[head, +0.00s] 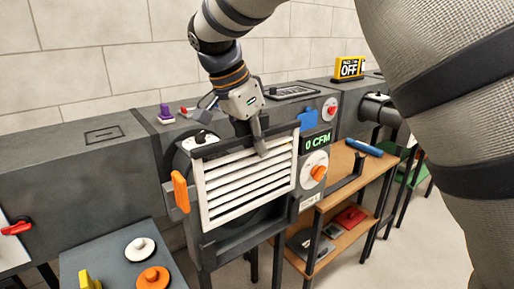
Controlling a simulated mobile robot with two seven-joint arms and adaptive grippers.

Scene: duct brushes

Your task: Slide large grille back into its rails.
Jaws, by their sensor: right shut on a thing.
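The large grille (247,183) is a white slatted panel with a dark bar along its top. It stands upright and slightly tilted in front of the duct box's round opening. My right gripper (260,148) reaches down from above and is shut on the grille's upper edge, right of its middle. A dark frame (240,236) shows below the grille. The rails are mostly hidden behind the grille, and I cannot tell whether its edges sit in them. My left gripper is not in view.
An orange handle (180,191) sticks out left of the grille. A control panel with an orange knob (318,173) and a green 0 CFM display (317,142) stands close on its right. A grey table (112,272) holds knobs in front. A wooden shelf (345,188) stands at right.

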